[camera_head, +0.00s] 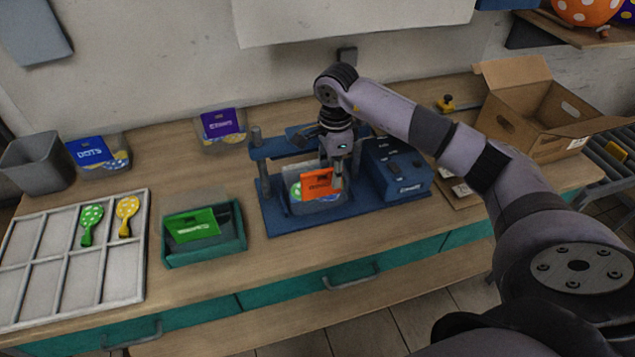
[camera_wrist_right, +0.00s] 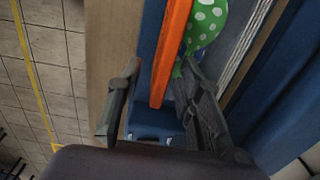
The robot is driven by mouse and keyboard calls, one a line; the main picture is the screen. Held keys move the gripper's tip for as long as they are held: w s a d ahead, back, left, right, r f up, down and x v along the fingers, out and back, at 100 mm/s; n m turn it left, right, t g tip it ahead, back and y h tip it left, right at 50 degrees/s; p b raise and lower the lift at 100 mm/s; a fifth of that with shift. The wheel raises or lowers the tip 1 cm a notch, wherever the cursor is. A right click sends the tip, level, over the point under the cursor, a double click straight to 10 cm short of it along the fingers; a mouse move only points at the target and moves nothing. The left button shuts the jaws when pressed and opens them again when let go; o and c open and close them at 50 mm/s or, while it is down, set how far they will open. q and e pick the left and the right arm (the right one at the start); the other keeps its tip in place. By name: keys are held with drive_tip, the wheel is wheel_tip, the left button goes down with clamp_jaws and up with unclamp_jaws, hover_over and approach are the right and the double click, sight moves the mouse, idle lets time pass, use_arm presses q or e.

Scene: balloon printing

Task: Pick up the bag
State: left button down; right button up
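A clear bag (camera_head: 300,204) with an orange label (camera_head: 318,184) and dotted balloons inside sits in the blue press (camera_head: 272,218). My right gripper (camera_head: 338,178) points down at the right part of the bag's label. In the right wrist view my right gripper (camera_wrist_right: 162,68) is open. The orange label (camera_wrist_right: 170,55) stands edge-on between its fingers, with a gap to the left finger. A green dotted balloon (camera_wrist_right: 204,22) lies beside the label, near the right finger. Whether the right finger touches the bag is unclear. My left gripper is not in view.
A green tray (camera_head: 205,251) holds a green-labelled bag. A divided white tray (camera_head: 68,270) holds two flat balloons. Bags with blue and purple labels and a grey bin (camera_head: 38,165) stand behind. A cardboard box (camera_head: 540,112) stands right. My right arm spans the right side.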

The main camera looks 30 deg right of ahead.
drive_tip(key=shift+c, duration=0.3)
clamp_jaws()
drive_tip(key=shift+r, duration=0.1)
idle(0.4)
